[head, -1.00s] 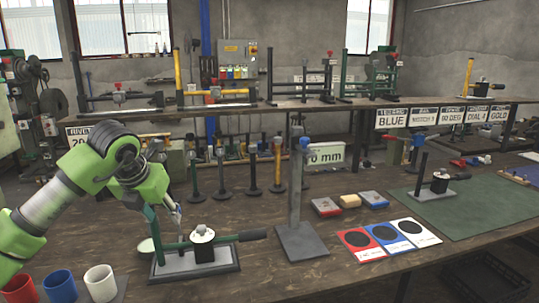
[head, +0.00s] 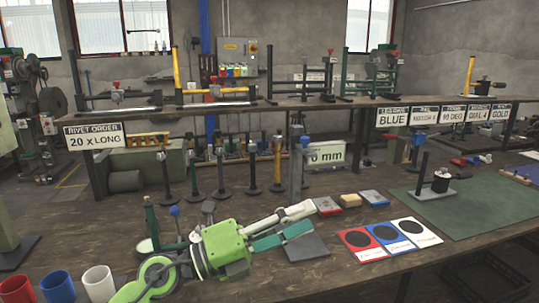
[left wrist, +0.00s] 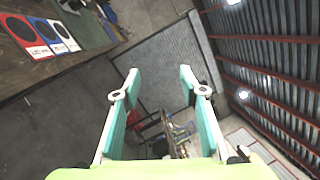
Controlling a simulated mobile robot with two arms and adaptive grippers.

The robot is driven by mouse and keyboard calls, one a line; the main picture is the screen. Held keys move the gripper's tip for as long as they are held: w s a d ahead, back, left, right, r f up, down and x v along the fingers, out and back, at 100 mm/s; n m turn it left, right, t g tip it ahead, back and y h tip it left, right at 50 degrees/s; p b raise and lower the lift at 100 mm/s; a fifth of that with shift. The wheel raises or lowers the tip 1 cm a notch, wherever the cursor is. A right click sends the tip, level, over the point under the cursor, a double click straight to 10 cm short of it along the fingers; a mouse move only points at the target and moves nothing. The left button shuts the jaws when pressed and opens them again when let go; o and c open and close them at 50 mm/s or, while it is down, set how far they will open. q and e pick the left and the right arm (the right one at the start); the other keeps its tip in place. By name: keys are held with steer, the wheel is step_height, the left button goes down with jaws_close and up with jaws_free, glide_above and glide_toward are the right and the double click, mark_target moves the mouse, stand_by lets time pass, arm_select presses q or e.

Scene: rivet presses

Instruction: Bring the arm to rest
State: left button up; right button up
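My left arm comes in low from the left in the head view. Its green gripper (head: 312,217) points to the right over the workbench (head: 330,275), in front of a grey stand (head: 297,165) with a blue top. The gripper is open. In the left wrist view its two teal fingers (left wrist: 159,71) are apart with nothing between them. The gripper body hides most of the green rivet press (head: 152,222) behind it. My right gripper is in neither view.
Red, blue and white cups (head: 60,286) stand front left. Red, blue and white cards (head: 383,240) lie right of the gripper, with small boxes (head: 349,200) behind. A green mat (head: 480,205) holds another press (head: 438,185). A shelf with presses (head: 230,108) runs along the back.

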arm_select(q)
steer(key=w+a+f+n+t+y, duration=0.1)
steer(key=w+a+n+t+y, duration=0.1)
steer(key=a+n+t+y, duration=0.6)
steer(key=w+a+f+n+t+y, duration=0.15)
steer(key=a+n+t, duration=0.45)
steer(key=n, duration=0.6)
steer(key=s+a+f+n+g+y, duration=0.25)
steer(key=a+f+n+y, duration=0.3)
steer(key=f, duration=0.45)
steer(key=s+a+f+n+g+y, duration=0.2)
steer(key=a+f+n+g+y, duration=0.3)
steer(key=f, duration=0.5)
steer(key=s+a+f+n+g+h, duration=0.15)
steer(key=s+f+g, duration=0.35)
steer(key=s+f, duration=0.6)
steer(key=s+f+n+g, duration=0.2)
steer(key=s+f+g, duration=0.45)
steer(key=s, duration=0.85)
step_height(320, 180, down, 26)
steer(key=s, duration=0.2)
steer(key=s+a+f+g+p, duration=0.1)
steer(key=s+a+f, duration=0.2)
steer(key=s+f, duration=1.3)
steer(key=shift+s+f, duration=0.3)
steer(key=shift+s, duration=0.4)
steer(key=shift+y, duration=0.25)
